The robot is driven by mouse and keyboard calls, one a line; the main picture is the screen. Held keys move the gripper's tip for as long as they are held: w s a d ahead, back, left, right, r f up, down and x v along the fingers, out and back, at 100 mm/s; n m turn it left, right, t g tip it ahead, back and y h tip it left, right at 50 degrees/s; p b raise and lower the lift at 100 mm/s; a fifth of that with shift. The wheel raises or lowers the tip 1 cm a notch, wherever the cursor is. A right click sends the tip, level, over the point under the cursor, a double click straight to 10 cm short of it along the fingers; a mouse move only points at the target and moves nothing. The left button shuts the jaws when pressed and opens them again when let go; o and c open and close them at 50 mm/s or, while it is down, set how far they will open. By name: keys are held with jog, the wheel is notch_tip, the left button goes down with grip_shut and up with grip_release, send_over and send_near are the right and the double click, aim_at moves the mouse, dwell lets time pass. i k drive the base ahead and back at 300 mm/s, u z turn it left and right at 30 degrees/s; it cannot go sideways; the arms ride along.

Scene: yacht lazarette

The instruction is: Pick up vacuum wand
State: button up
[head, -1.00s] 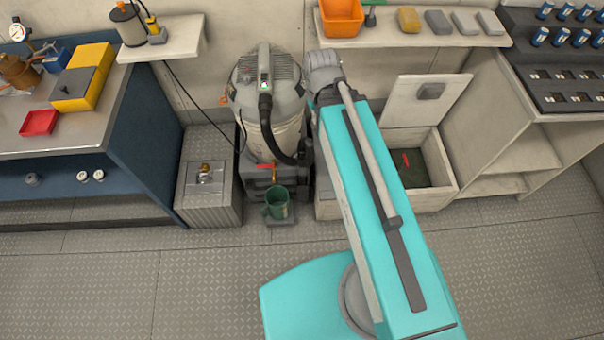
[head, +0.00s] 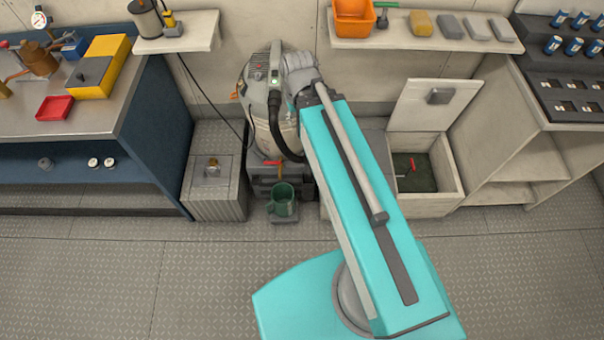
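The grey vacuum (head: 262,100) stands against the back wall, left of my teal arm. Its black hose (head: 274,118) runs down from the top of the vacuum and bends right, where my arm hides its end. I cannot make out a separate vacuum wand; it may be hidden behind my arm. My arm reaches from the lower right up to the vacuum's right side and covers part of it. My gripper cannot be made out in this view, so its state and any hold do not show.
A green mug (head: 283,200) stands in front of the vacuum. A ribbed metal box (head: 216,190) is to its left. An open floor hatch box (head: 433,200) lies right of my arm. A wall shelf (head: 425,42) hangs above. The front floor is clear.

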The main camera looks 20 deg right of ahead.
aim_at(308, 170)
jog(key=u, duration=0.3)
jog(key=k, duration=1.6)
jog(key=z, duration=0.7)
jog(key=i, duration=0.5)
jog(key=z, duration=0.1)
